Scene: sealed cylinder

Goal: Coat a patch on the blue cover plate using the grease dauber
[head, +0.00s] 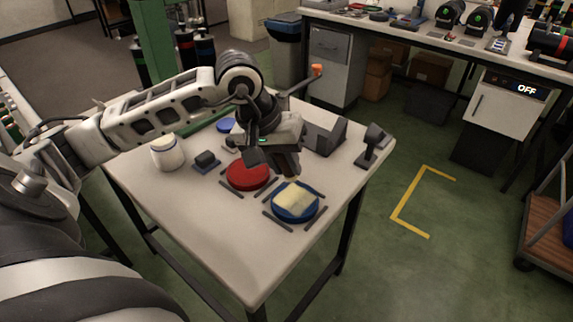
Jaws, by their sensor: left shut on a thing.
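The blue cover plate (280,212) lies near the right front edge of the table, between dark bars. A pale yellow patch or pad (293,195) covers much of its top; I cannot tell whether it is grease or the dauber's head. My left gripper (286,170) is just above and behind the plate, pointing down. My right gripper is out of view.
On the table (225,245) stand a white jar (166,154), a small dark block (205,160), a grey box (326,137) and a dark stand (373,146). The table's front is clear.

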